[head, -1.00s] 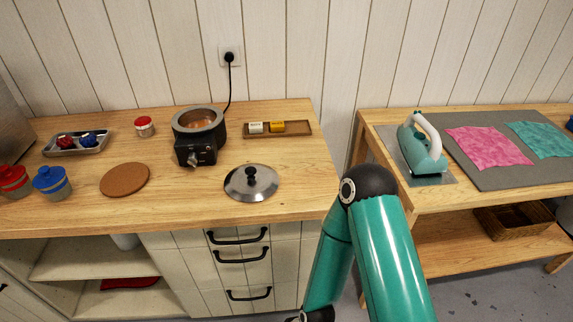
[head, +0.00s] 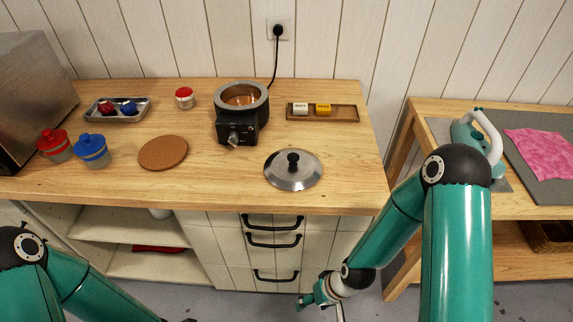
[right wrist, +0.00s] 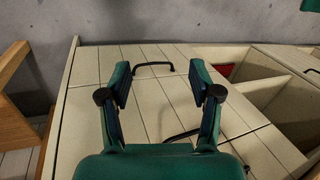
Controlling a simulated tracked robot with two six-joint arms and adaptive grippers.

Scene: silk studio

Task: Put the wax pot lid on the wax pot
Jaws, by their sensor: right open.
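The wax pot (head: 242,108) is dark with a grey rim and stands uncovered on the wooden counter, with orange-brown inside. The wax pot lid (head: 293,170), a silver dome with a black knob, lies on the counter in front and to the right of the pot. My right gripper (head: 318,300) is low in front of the drawers, below the counter top and apart from the lid. In the right wrist view my right gripper (right wrist: 158,90) is open and empty, facing the cabinet front. My left arm shows at the lower left; its gripper is out of the picture.
A cork mat (head: 163,153), red jar (head: 55,145), blue jar (head: 92,151), metal tray (head: 117,109), red-lidded jar (head: 185,97) and wooden tray (head: 350,113) share the counter. A cord runs from the pot to the wall socket (head: 279,29). An iron (head: 466,134) stands on the right table.

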